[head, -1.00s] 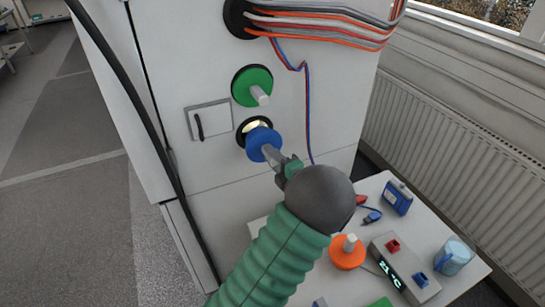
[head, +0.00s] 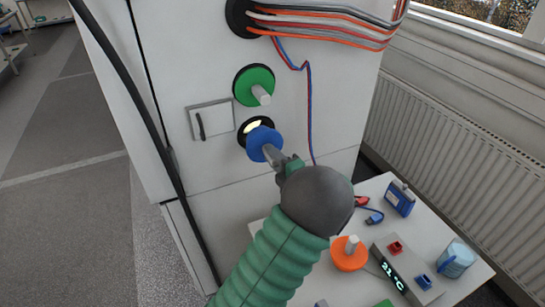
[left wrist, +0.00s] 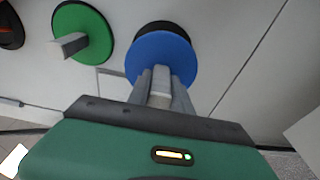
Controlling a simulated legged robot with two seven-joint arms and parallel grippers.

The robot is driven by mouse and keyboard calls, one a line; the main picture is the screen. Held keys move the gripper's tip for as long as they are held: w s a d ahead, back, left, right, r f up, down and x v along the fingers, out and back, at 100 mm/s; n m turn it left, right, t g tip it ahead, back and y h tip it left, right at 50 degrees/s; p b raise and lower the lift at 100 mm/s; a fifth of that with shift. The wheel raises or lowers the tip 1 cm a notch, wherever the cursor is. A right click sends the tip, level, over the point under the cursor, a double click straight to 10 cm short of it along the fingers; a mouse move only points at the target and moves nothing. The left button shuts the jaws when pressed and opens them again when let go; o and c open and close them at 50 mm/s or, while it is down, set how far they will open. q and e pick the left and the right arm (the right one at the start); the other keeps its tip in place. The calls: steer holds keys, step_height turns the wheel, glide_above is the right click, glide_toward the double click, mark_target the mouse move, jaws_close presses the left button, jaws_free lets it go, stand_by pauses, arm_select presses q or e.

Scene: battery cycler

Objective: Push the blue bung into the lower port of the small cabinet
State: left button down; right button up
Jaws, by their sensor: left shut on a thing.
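The blue bung (head: 263,143) is in my left gripper (head: 277,158), which is shut on its grey handle. The lower port (head: 248,127) of the small cabinet (head: 225,60) is a black-rimmed hole with a lit yellowish inside. The bung's disc sits in front of the port's lower right part, and the upper left of the opening still shows. In the left wrist view the blue disc (left wrist: 160,58) covers most of the black rim behind it. Whether the bung touches the port cannot be told. My right gripper is in neither view.
A green bung (head: 252,87) fills the port above. A latch panel (head: 210,120) is to the left, and a red and blue cable (head: 310,110) hangs to the right. A low white table (head: 375,195) holds an orange bung (head: 347,255), a meter and a mug (head: 457,262).

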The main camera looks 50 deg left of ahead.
mark_target(264, 143)
arm_select(q)
steer(key=shift+w+a+b, duration=0.25)
steer(key=shift+a+b, duration=0.2)
steer(key=shift+a, duration=0.45)
stand_by(0.4)
stand_by(0.4)
steer(key=shift+b, duration=0.3)
stand_by(0.3)
steer(key=shift+b, duration=0.3)
steer(key=shift+w+a+b, duration=0.2)
steer(key=shift+a+b, duration=0.15)
steer(key=shift+a, duration=0.4)
steer(key=shift+w+a+b, duration=0.25)
steer(key=shift+a+b, duration=0.1)
steer(key=shift+a, duration=0.4)
steer(key=shift+w+a+b, duration=0.2)
steer(key=shift+a+b, duration=0.15)
steer(key=shift+a, duration=0.4)
stand_by(1.2)
steer(key=c, duration=1.1)
jaws_free()
steer(key=shift+o, duration=0.4)
